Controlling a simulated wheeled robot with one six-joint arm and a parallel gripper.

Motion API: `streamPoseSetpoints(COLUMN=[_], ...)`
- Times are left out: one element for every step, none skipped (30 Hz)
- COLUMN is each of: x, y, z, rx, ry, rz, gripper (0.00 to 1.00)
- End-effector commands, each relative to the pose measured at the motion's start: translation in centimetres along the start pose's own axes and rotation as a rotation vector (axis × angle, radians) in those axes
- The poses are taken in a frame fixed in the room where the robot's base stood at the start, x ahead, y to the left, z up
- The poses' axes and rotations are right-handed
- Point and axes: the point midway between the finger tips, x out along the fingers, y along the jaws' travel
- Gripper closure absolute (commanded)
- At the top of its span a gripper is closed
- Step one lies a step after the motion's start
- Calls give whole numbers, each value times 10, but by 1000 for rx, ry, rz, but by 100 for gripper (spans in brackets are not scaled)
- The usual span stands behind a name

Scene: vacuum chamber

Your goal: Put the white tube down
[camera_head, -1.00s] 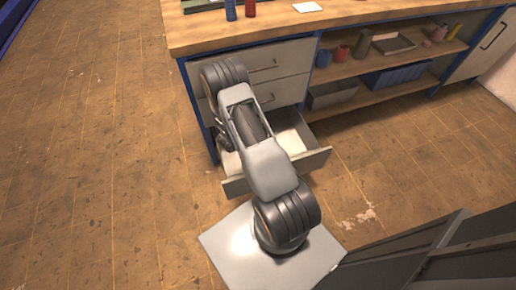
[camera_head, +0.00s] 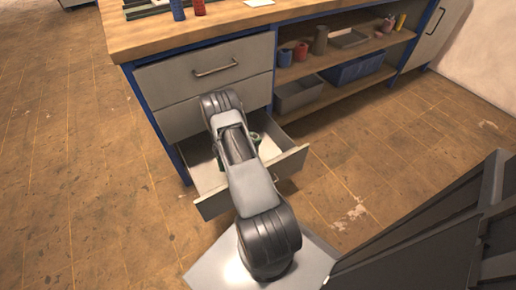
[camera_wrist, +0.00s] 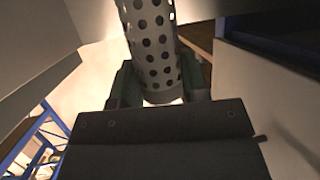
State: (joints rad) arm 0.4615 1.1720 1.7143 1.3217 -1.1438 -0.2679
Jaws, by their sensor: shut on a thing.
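The white tube (camera_wrist: 150,42), with rows of round dark holes, stands out beyond my gripper (camera_wrist: 158,82) in the wrist view. My gripper's two dark green fingers are shut on the tube's near end, one on each side. The tube's far end is cut off by the top of the picture. In the head view my arm reaches over an open drawer (camera_head: 207,176) and hides most of the gripper. Small green and pale parts show beside the arm there. I cannot tell whether the tube touches the drawer.
The drawer belongs to a wooden-topped workbench (camera_head: 235,28) with blue legs. A blue bottle (camera_head: 177,10) and a red bottle (camera_head: 199,7) stand on top. Open shelves at the right hold a grey bin (camera_head: 299,95) and a blue crate (camera_head: 357,70). Brown floor is clear at the left.

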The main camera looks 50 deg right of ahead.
Motion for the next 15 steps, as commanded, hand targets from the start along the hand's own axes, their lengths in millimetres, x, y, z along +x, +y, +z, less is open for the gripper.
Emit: streamPoseSetpoints(x=[10,14,18,20,22,25,26,27,28,29,29,31,33,35,38], y=[0,0,1,1,0,0,0,0,0,0,0,0,1,1,1], z=[8,9,12,13,14,15,15,16,16,16,17,18,19,21,24], rx=[2,2,1,1,2,2,2,2,2,2,2,1,1,1,2], ry=[1,1,1,1,1,1,1,1,1,1,1,0,0,0,0], rz=[2,2,2,1,0,-1,-1,-1,0,0,0,0,0,0,0], gripper=[82,82,82,82,82,82,82,82,82,82,82,82,82,82,82])
